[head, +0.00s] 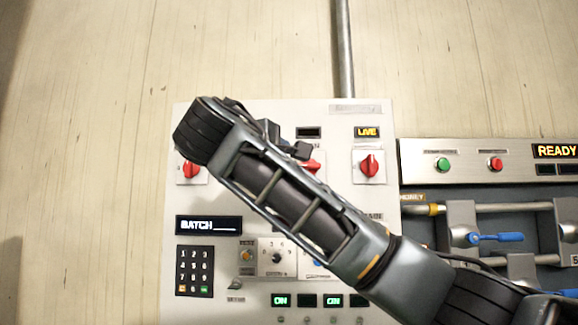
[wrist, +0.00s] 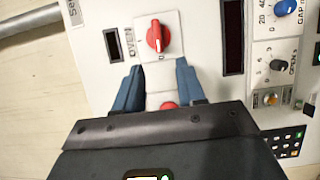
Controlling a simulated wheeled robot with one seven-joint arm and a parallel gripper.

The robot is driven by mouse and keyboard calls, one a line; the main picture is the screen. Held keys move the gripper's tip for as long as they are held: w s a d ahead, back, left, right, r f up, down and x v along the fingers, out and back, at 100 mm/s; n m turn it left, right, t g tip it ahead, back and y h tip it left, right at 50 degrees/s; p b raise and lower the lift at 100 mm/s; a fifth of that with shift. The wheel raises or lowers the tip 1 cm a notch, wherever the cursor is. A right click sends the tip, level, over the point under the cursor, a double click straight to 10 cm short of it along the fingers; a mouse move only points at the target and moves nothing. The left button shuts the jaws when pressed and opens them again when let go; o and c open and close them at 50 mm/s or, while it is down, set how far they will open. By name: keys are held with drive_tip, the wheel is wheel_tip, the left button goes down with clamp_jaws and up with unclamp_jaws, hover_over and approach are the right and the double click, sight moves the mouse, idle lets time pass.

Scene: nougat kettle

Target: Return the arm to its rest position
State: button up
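My arm (head: 290,205) reaches from the lower right across the control panel (head: 355,116) in the head view, with a dark rounded joint at its upper left end. My gripper (wrist: 160,68) shows in the wrist view with its two blue-grey fingers apart and nothing held between them. A red knob (wrist: 157,37) labelled OVEN lies just beyond the fingertips, apart from them. Another red knob (wrist: 168,105) shows between the fingers, partly hidden by the gripper body. I cannot make out the gripper's fingers in the head view.
The panel also carries a red knob (head: 369,166) under a lit LIVE display (head: 367,132), a BATCH display (head: 208,225) and a keypad (head: 194,270). Blue-handled valves (head: 496,238) and a READY strip (head: 470,150) are at right. A vertical pipe (head: 343,50) rises above the panel. The left wall is bare.

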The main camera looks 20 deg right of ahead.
drive_tip(key=shift+f, duration=0.1)
idle(0.4)
